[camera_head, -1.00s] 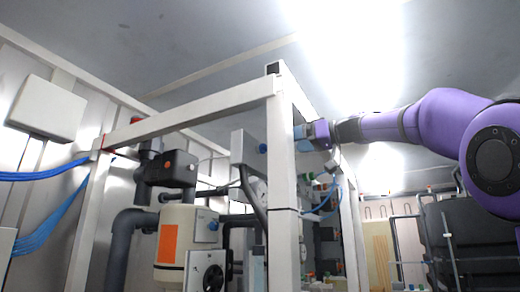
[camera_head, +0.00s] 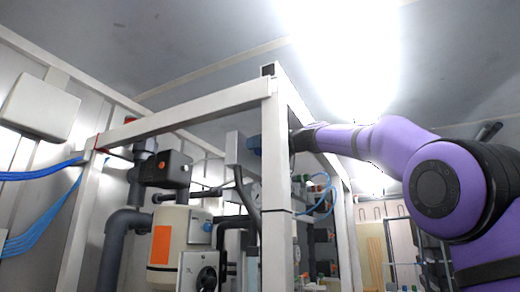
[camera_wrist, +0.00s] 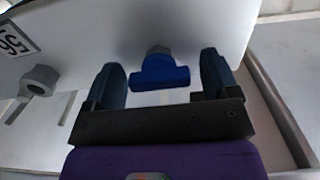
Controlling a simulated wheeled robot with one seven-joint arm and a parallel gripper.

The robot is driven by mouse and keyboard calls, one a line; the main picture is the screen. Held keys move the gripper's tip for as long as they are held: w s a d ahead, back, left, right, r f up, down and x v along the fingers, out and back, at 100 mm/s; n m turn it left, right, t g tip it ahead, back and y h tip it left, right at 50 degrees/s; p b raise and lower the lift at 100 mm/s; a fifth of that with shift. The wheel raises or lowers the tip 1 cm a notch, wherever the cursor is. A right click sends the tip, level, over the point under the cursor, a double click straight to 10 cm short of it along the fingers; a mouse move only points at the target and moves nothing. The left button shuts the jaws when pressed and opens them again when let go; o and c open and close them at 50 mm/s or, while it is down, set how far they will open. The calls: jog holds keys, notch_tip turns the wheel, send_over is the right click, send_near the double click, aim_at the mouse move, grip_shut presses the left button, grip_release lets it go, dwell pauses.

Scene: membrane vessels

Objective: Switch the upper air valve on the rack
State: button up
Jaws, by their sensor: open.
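In the wrist view a blue valve handle (camera_wrist: 160,73) on a grey hex fitting sticks out from a white panel (camera_wrist: 130,30). My gripper (camera_wrist: 160,75) is open, with one dark finger on each side of the blue handle and gaps between. I cannot tell whether it touches the handle. My gripper is hidden behind the post in the head view.
The white rack frame (camera_head: 276,150) has an upright post close to my arm. A grey hex fitting (camera_wrist: 41,79) and a printed label (camera_wrist: 14,42) are left of the handle. Blue hoses (camera_head: 325,195) hang inside the rack. A cream vessel (camera_head: 180,230) stands at left.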

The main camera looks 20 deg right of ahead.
jog(key=shift+c, duration=0.5)
jog(key=c, duration=0.8)
jog(key=shift+n, duration=0.3)
jog(key=n, duration=0.3)
jog(key=shift+n, duration=0.3)
jog(key=n, duration=0.3)
jog(key=shift+s+a+f+n, duration=0.1)
jog(key=shift+n, duration=0.3)
jog(key=n, duration=0.4)
jog(key=shift+f, duration=0.1)
jog(key=shift+n, duration=1.8)
jog(key=shift+f+n, duration=0.1)
jog(key=shift+n, duration=0.2)
